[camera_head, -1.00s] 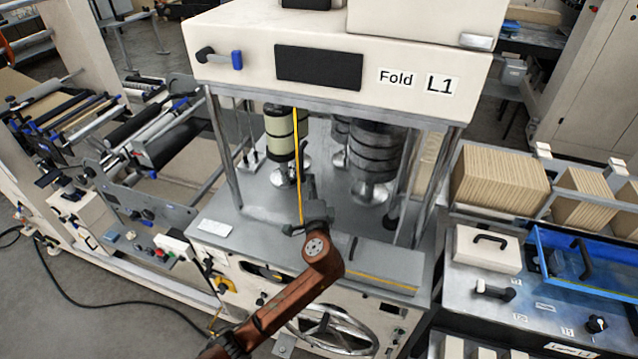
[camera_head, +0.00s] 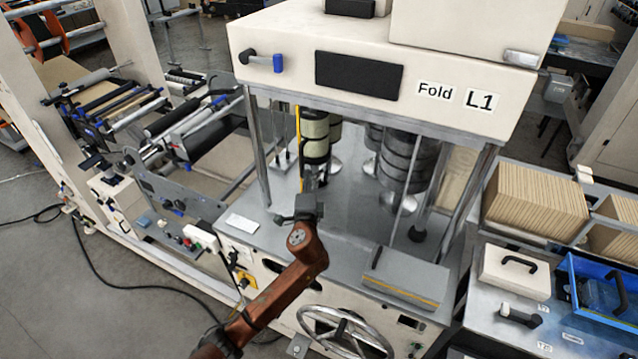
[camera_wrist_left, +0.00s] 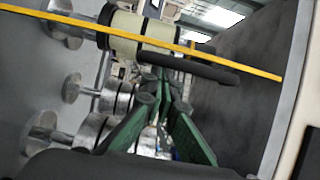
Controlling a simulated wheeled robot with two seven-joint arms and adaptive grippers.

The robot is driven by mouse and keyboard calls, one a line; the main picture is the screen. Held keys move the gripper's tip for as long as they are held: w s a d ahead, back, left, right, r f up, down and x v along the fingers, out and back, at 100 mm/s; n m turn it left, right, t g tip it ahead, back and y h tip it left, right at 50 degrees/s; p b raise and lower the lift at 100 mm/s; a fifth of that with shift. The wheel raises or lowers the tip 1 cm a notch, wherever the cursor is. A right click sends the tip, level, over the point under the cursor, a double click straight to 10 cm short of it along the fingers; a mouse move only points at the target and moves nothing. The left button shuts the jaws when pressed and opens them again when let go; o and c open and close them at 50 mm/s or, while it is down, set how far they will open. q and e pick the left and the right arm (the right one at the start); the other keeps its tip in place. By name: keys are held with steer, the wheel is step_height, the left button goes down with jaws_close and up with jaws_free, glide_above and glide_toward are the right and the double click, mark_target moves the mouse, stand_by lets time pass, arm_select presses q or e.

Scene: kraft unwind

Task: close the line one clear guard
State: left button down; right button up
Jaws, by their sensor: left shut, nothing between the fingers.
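The line one clear guard shows on the Fold L1 machine as a thin yellow edge strip (camera_head: 298,150), seen nearly edge-on; its clear pane is hard to make out. The strip also crosses the left wrist view (camera_wrist_left: 225,62), with a dark handle-like bar (camera_wrist_left: 205,70) close along it. My left gripper (camera_head: 311,186) is at the strip's lower end, inside the front opening. In the left wrist view its green fingers (camera_wrist_left: 165,92) are shut and empty, close beside the dark bar; I cannot tell whether they touch it. My right gripper is not in view.
The Fold L1 housing (camera_head: 290,45) overhangs the opening. Rollers (camera_head: 405,160) stand behind the strip, and metal posts (camera_head: 257,150) flank it. A grey block (camera_head: 405,280) lies on the front deck, above a handwheel (camera_head: 345,330). A blue tray (camera_head: 610,325) is at right.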

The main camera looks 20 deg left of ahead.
arm_select(q)
steer(key=w+a, duration=0.1)
steer(key=a, duration=1.5)
steer(key=shift+w+p, duration=0.2)
steer(key=shift+p, duration=0.25)
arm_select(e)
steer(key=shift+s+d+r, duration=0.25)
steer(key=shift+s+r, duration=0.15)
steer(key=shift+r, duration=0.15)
arm_select(q)
steer(key=shift+a, duration=0.2)
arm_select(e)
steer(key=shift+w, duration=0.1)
